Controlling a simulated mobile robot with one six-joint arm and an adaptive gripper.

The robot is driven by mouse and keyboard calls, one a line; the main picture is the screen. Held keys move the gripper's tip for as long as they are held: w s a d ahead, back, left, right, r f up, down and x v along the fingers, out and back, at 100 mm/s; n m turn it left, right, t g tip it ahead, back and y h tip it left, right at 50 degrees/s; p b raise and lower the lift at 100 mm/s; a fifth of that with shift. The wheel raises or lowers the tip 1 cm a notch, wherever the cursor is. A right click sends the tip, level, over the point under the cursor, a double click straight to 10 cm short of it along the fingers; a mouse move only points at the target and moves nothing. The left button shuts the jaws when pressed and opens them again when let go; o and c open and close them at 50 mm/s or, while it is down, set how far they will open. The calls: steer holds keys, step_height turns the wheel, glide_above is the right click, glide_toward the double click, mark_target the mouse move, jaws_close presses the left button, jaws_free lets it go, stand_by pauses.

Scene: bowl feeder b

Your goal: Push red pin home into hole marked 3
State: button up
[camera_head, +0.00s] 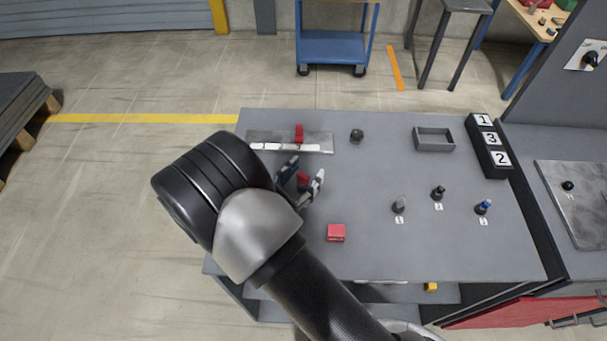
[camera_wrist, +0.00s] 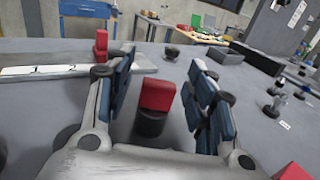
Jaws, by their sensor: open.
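A piece with a red block-like head (camera_wrist: 158,95) on a dark round base stands upright between my gripper's fingers in the wrist view. My gripper (camera_head: 303,178) is open, with a finger on each side of it and gaps showing in the wrist view. Another red piece (camera_head: 299,131) stands upright on a metal plate (camera_head: 262,136) at the table's back left; it also shows in the wrist view (camera_wrist: 101,45). A white label strip (camera_head: 290,149) runs along the plate's front. Its numbers are too small to read surely, and no hole marked 3 is clear.
A red block (camera_head: 336,233) lies in front of my gripper. A dark knob (camera_head: 357,135), a grey tray (camera_head: 434,139) and a black block (camera_head: 488,147) marked 1, 3, 2 stand toward the back. Three labelled pegs (camera_head: 438,192) stand at right. The table's middle is clear.

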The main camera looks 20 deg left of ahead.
steer(key=v, duration=1.2)
steer(key=shift+r, duration=0.1)
